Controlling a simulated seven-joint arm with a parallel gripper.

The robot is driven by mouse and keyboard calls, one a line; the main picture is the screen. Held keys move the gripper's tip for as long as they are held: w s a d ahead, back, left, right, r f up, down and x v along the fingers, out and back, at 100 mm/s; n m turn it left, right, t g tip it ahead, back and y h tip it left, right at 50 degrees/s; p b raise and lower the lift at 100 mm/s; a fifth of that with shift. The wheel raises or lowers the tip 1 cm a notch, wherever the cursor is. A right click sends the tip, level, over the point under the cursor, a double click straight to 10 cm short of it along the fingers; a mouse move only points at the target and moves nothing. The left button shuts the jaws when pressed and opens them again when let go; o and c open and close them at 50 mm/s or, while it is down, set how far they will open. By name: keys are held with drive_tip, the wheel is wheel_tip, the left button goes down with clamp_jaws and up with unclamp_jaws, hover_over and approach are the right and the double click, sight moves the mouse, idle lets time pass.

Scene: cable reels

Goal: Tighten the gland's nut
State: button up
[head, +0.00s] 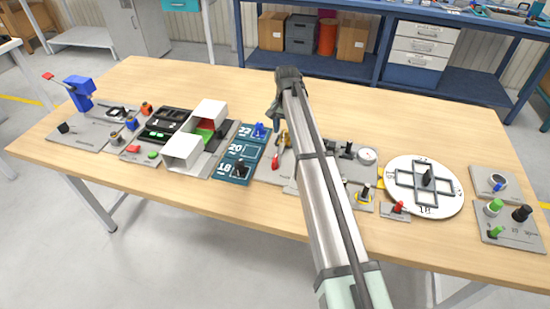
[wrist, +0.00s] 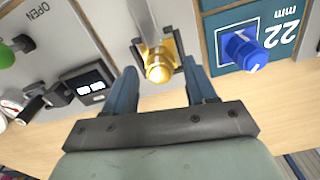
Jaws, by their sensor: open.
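A brass-coloured, rounded fitting (wrist: 158,68) sits in a dark bracket on a grey panel in the wrist view. It seems to be the gland with its nut, but I cannot tell surely. It also shows in the head view (head: 285,138), partly behind my arm. My gripper (wrist: 162,84) is open and empty. Its two blue-grey fingers lie on either side of the fitting in the picture, with gaps on both sides. I cannot tell whether the fingertips are level with it. In the head view my gripper (head: 274,113) is small and partly hidden by its own wrist.
A dark blue board (head: 229,170) marked 22, 20 and 18 lies to the left, with a blue knob-like piece (wrist: 243,50) on its 22 mm spot. A red-tipped part (head: 275,162) is close by. A white round plate (head: 408,198) is to the right. Bare wood lies along the front.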

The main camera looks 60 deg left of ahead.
wheel_tip(320, 180, up, 7)
drive_tip(key=shift+r, duration=0.1)
idle(0.5)
idle(0.3)
